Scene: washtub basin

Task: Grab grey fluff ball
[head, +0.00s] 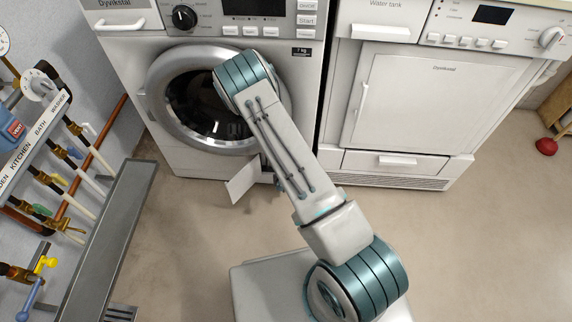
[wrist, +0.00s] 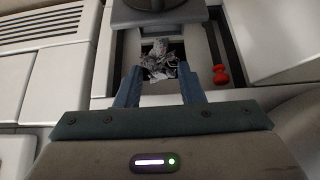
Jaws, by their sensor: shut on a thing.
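The grey fluff ball (wrist: 160,62) is a crumpled, mottled grey clump in the wrist view, at the mouth of a small rectangular opening in a pale machine front. My gripper (wrist: 160,76) is shut on it, with one blue finger on each side of the clump. The fingers partly cover its lower sides. In the head view my arm reaches down to the lower front of the washing machine (head: 180,158), and I cannot make out the gripper or the fluff ball clearly there.
A small open flap (head: 243,180) hangs at the washing machine's bottom front. A red part (wrist: 220,76) sits right of the opening. A dryer (head: 402,105) stands to the right, a tool rack with a metal ledge (head: 110,235) to the left.

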